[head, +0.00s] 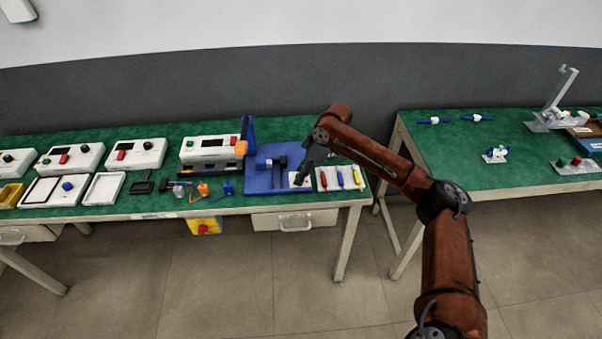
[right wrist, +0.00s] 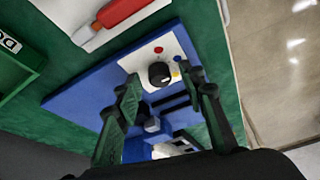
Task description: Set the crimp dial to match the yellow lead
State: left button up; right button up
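The crimp dial (right wrist: 160,74) is a round black knob on a white plate (right wrist: 138,62), with red, blue and yellow marks beside it. The plate sits on the blue crimp base (head: 257,182). My right gripper (right wrist: 164,82) is open, its fingers pointing at the dial. The dial shows between the fingertips; I cannot tell whether they touch it. The yellow lead (head: 340,179) lies in a white tray right of the base. The dial's pointer is too small to read. My left gripper is out of view.
The red lead (head: 323,180) and blue lead (head: 358,177) share the tray (head: 332,188); the red one also shows in the wrist view (right wrist: 118,12). White instrument boxes (head: 212,147) line the green table leftwards.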

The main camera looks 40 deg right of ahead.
jog(key=shift+c, duration=0.5)
grip_shut()
